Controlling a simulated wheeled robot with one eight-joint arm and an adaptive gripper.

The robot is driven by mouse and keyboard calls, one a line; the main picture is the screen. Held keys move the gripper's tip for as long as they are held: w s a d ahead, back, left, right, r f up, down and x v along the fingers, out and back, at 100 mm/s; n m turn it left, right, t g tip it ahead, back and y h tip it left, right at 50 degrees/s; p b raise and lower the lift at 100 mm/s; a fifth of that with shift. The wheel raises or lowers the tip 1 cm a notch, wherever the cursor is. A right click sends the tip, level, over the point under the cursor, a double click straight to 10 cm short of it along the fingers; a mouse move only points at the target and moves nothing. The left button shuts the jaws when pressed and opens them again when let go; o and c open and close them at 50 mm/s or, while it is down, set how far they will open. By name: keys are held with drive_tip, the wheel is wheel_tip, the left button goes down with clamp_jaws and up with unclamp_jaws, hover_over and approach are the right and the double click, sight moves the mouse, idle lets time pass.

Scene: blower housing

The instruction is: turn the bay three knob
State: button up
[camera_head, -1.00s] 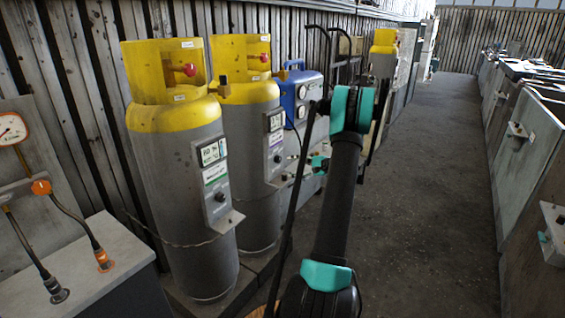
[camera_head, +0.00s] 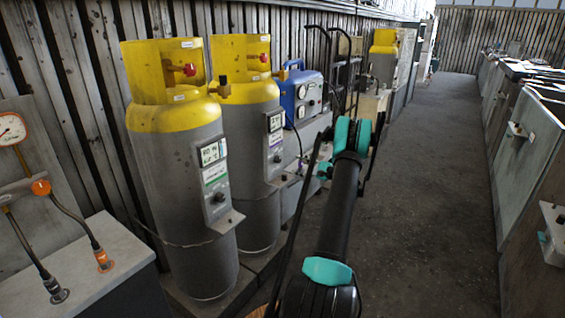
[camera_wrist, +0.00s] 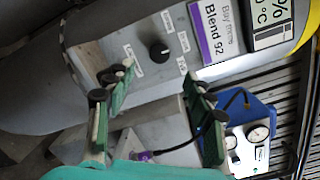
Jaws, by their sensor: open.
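A round black knob (camera_wrist: 159,50) sits on a grey panel in the wrist view, beside a purple-edged label (camera_wrist: 213,32) reading "Bay" and "Blend 92"; the rest of the bay name is hard to read. In the head view a purple-labelled panel (camera_head: 275,140) with a small dark knob (camera_head: 277,158) is on the second yellow-topped cylinder. My gripper (camera_wrist: 158,78) is open and empty. Its two green fingers point toward the panel, with the knob ahead between their tips and not touched. In the head view the gripper (camera_head: 325,170) is small, right of that panel.
The nearest cylinder (camera_head: 180,170) has a green-labelled panel (camera_head: 214,175) with its own knob. A blue unit with gauges (camera_head: 303,95) and a hand truck (camera_head: 345,75) stand behind. The aisle floor (camera_head: 430,190) on the right is clear.

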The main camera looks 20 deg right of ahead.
sight(280, 160)
drive_tip(key=x, duration=0.9)
drive_tip(key=shift+w+a, duration=0.2)
drive_tip(key=c, duration=1.2)
